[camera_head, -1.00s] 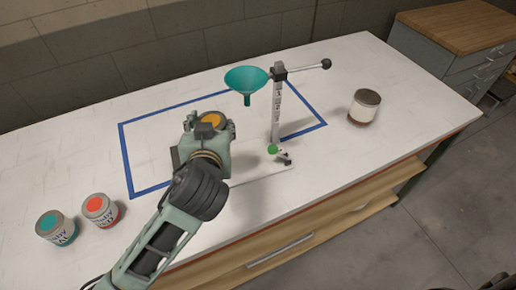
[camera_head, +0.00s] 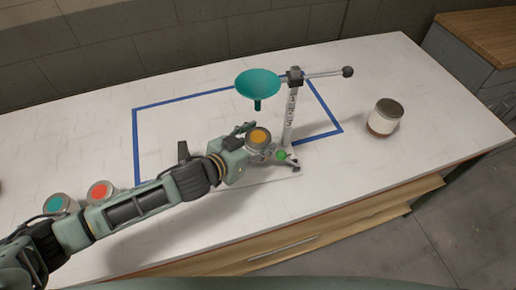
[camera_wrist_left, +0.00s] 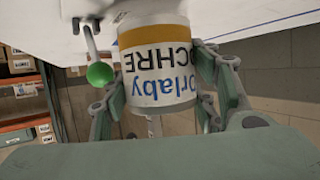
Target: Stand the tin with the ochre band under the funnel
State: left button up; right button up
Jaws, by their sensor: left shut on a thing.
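The tin with the ochre band (camera_head: 259,141) has an ochre top and is upright in the head view. My left gripper (camera_head: 250,143) is shut on its side. In the left wrist view the same tin (camera_wrist_left: 157,72) shows upside down, its ochre band and label between the fingers (camera_wrist_left: 160,105). The teal funnel (camera_head: 258,84) hangs from a clamp on a marked post (camera_head: 290,120). The tin appears below the spout in the head view, left of the post. I cannot tell whether its base touches anything. My right gripper is not in view.
A green knob (camera_head: 281,155) is at the post's foot, close to the tin; it also shows in the left wrist view (camera_wrist_left: 100,73). Teal-top (camera_head: 55,203) and red-top (camera_head: 100,191) tins stand left. Blue tape outlines a mostly clear area.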

pick_arm(q)
notch_tip(320, 180, down, 4)
jog(key=shift+r, duration=0.25)
jog(key=shift+f, duration=0.3)
jog(key=o, duration=1.4)
